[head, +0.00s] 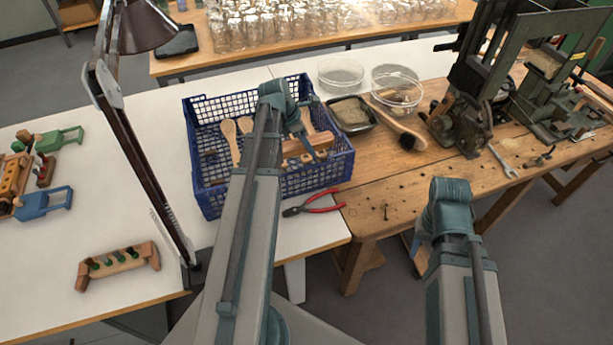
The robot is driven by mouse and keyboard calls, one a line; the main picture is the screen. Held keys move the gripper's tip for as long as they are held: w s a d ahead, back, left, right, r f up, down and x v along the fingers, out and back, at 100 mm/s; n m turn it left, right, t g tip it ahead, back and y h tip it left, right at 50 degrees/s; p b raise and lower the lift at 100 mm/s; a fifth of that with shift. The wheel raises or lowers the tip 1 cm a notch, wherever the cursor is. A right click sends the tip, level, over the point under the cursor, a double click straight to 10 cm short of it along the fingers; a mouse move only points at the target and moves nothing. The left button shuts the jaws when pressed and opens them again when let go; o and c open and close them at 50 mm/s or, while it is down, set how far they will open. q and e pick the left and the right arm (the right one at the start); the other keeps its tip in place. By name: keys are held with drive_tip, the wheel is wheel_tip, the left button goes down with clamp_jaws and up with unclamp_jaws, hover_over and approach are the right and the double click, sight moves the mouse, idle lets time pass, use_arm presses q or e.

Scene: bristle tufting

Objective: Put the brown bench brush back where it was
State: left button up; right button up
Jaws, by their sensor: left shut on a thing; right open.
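My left gripper (314,148) is over the right part of the blue crate (205,185), low among the wooden pieces. It is shut on a brown wooden piece (293,147), which looks like a brush. My own wrist and the crate's mesh hide much of it, so I cannot tell its full shape or whether it touches the crate floor. A brush with a tan wooden handle (388,116) and dark bristles lies on the wooden bench, right of the crate and apart from both grippers. My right gripper (418,240) is open, low in front of the bench edge, and partly hidden by my arm.
A dark tray (369,128) and clear round tubs (341,73) stand behind the brush. Red-handled pliers (318,204) lie before the crate. A lamp (137,165) stands left. Green machines (465,110) occupy the bench's right. White table (120,215) has free room left of the crate.

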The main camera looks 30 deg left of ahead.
use_arm(q)
wheel_tip(320, 180, down, 9)
drive_tip(key=b, duration=0.8)
drive_tip(key=shift+f, duration=0.2)
wheel_tip(320, 180, down, 4)
drive_tip(key=b, duration=0.4)
drive_tip(key=shift+r, duration=0.15)
drive_tip(key=o, duration=0.8)
drive_tip(key=shift+f, duration=0.2)
drive_tip(key=shift+o, duration=0.6)
